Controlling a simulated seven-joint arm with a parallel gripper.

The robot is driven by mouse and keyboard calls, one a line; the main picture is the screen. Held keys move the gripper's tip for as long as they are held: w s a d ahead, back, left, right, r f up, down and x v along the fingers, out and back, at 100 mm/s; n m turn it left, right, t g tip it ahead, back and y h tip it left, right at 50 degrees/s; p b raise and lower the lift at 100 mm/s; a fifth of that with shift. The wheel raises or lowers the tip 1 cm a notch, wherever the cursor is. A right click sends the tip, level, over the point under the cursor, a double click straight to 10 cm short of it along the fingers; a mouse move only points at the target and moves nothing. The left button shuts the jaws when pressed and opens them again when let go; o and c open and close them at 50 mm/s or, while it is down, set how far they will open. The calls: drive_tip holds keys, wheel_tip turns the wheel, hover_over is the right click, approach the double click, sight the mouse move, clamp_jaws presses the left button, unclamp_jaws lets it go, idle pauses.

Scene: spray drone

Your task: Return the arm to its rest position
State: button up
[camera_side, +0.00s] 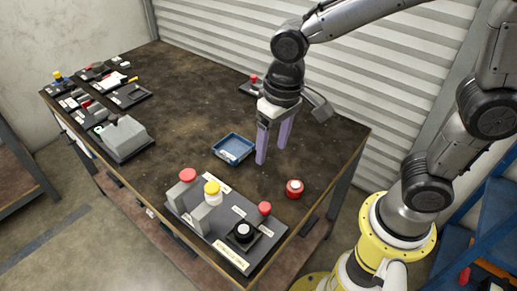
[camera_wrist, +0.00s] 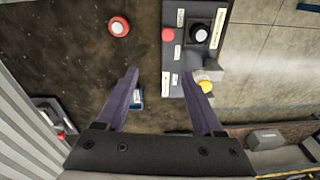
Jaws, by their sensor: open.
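My gripper (camera_side: 272,146) points down over the dark table (camera_side: 190,95), with its two purple fingers apart and nothing between them in the side view. It stands just right of a small blue tray (camera_side: 233,148). In the wrist view my gripper (camera_wrist: 165,80) shows both fingers spread, with the blue tray (camera_wrist: 137,98) partly hidden behind the left finger. I cannot tell the exact height of the fingertips above the table.
A dark panel (camera_side: 238,220) with red, yellow and black-and-white knobs lies at the table's front. A red round knob (camera_side: 294,188) stands alone to the right. A grey block (camera_side: 125,135) and several small items are at the left. The table's middle is clear.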

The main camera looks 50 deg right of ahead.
drive_tip(key=s+d+r+m+t, duration=0.1)
drive_tip(key=s+d+r+t, duration=0.25)
drive_tip(key=d+r, duration=0.35)
drive_tip(key=s+d+n, duration=0.2)
drive_tip(key=s+d, duration=0.1)
drive_tip(key=s, duration=0.5)
drive_tip(key=shift+s+d+f+t, duration=0.2)
drive_tip(key=shift+s+d+t, duration=0.1)
drive_tip(key=shift+t, duration=0.15)
